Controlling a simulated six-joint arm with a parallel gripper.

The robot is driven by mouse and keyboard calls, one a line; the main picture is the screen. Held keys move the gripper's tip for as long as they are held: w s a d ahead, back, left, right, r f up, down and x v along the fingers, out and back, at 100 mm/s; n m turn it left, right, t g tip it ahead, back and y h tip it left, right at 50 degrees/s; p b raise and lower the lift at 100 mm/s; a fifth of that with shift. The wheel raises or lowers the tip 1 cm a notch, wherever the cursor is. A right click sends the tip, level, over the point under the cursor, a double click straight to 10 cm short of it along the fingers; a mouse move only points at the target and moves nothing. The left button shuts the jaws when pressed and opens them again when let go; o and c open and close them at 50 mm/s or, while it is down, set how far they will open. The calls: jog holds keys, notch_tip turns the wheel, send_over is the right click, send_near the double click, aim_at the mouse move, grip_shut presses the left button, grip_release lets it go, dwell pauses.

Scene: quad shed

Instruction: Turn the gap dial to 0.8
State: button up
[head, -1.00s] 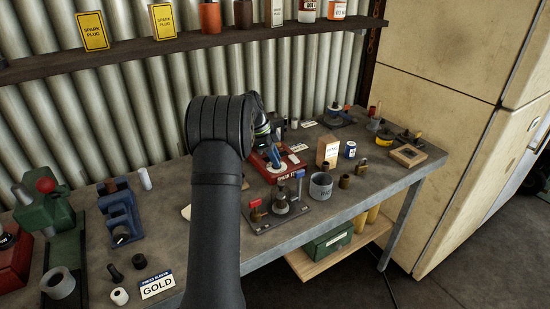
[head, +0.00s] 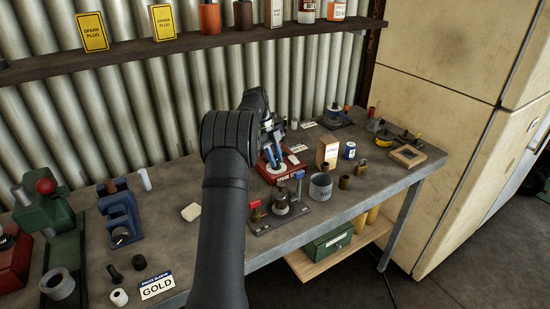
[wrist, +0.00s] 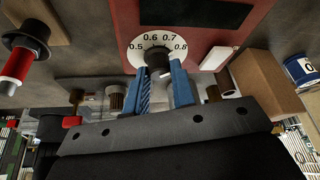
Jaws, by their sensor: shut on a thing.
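The gap dial (wrist: 147,43) is a white round face on a red box (wrist: 113,29), marked 0.5, 0.6, 0.7 and 0.8 along its edge. A dark knob (wrist: 157,57) stands at its centre. My gripper (wrist: 160,69) has its two blue fingers shut on the knob, one on each side. I cannot clearly tell which number the knob points to. In the head view the red box (head: 291,161) stands on the bench, with my gripper (head: 273,153) at its face. My arm hides part of the box there.
A stand with red and blue handles (head: 281,206) is in front of the red box. A grey cup (head: 320,187) and a cardboard box (head: 327,152) stand to the right. A green press (head: 62,215) and a blue fixture (head: 121,216) are at the left. A shelf (head: 150,49) runs above.

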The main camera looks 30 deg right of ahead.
dwell(0.3)
jog(key=o, duration=1)
jog(key=v, duration=1.2)
jog(key=shift+s, duration=0.1)
jog(key=x, duration=1.2)
